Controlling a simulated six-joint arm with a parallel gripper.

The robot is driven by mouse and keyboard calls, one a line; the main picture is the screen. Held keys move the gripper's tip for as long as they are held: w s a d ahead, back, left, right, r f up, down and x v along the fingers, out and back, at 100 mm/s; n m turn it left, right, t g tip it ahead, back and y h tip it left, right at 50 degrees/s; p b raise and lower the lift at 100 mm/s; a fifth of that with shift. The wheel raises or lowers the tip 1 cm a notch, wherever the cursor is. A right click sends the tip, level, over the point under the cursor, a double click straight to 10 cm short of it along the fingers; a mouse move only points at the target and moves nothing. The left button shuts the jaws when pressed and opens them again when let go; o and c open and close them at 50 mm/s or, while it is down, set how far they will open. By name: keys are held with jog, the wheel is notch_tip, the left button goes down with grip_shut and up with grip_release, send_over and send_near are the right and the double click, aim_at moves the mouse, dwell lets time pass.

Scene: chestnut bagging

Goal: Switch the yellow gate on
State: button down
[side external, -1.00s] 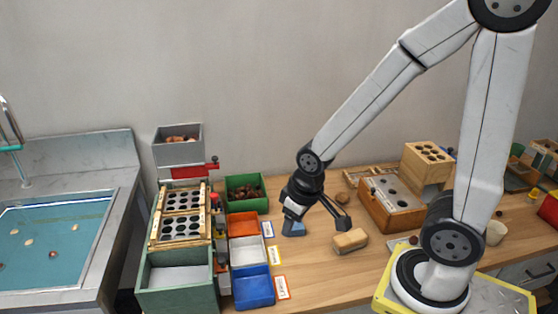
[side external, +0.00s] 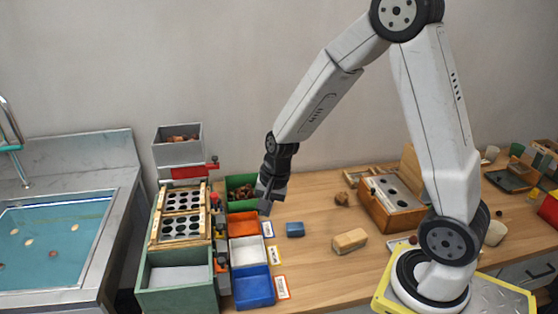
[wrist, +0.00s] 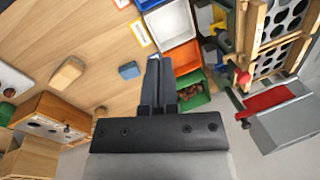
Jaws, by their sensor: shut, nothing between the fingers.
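My gripper (side external: 265,207) points down, shut and empty, above the area beside the orange bin and in front of the green bin. In the wrist view its fingers (wrist: 157,62) are together with nothing between them. A row of small coloured gate parts stands between the wooden rack and the bins. A red knob (wrist: 243,77) is clear in the wrist view, right of my fingers, and a small yellow part (wrist: 221,26) shows higher up. I cannot tell whether this is the yellow gate or how it is set. My gripper is apart from both.
The wooden rack (side external: 154,229) with dark holes stands left of the orange (side external: 243,216), white and blue (side external: 253,288) bins. A green bin (side external: 232,180) holds chestnuts. A blue block (side external: 295,230) and a tan block (side external: 350,240) lie on the table. A sink is far left.

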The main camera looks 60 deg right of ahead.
aim_at(219, 236)
jog(key=w+d+f+m+y, duration=0.1)
jog(key=w+d+f+m, duration=0.1)
jog(key=m, duration=0.4)
jog(key=w+d+f+m+t+y, duration=0.1)
jog(key=w+d+f+m, duration=0.2)
jog(key=w+m, duration=0.4)
jog(key=shift+w+d+f, duration=0.2)
jog(key=shift+d+f, duration=0.1)
jog(key=shift+f, duration=0.5)
jog(key=shift+f, duration=0.15)
jog(key=w+a+f, duration=0.4)
jog(key=a+f, duration=0.1)
jog(key=f, duration=0.1)
jog(key=shift+a, duration=0.25)
